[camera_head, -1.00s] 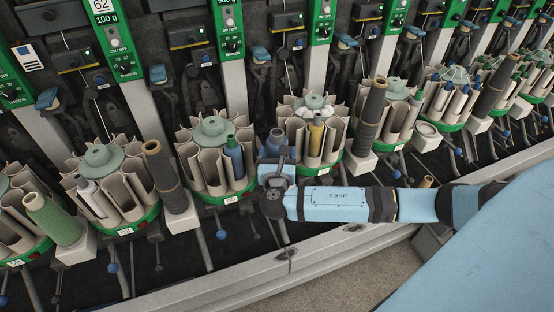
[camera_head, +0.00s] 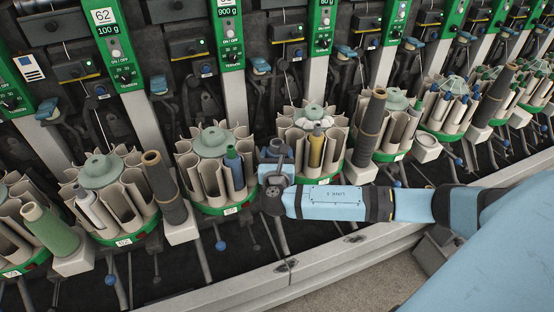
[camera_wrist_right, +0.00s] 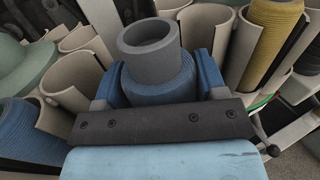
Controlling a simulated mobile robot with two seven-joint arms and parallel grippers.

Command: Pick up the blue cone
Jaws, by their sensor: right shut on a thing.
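My right gripper (camera_head: 277,150) is shut on a blue cone (camera_wrist_right: 160,78). In the right wrist view the cone has a grey, hollow top and blue yarn below, with a blue finger on each side of it. In the head view the gripper largely hides this cone, between two round magazines. A second blue cone (camera_head: 233,168) stands in a slot of the magazine to the left; it also shows at the lower left of the right wrist view (camera_wrist_right: 28,135). I cannot tell whether the held cone's base touches anything. My left gripper is not in view.
A magazine (camera_head: 228,208) with cream slots stands left of my gripper. Another, with a yellow cone (camera_head: 316,150), stands close on the right. The machine's grey front rail (camera_head: 300,268) runs below my arm.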

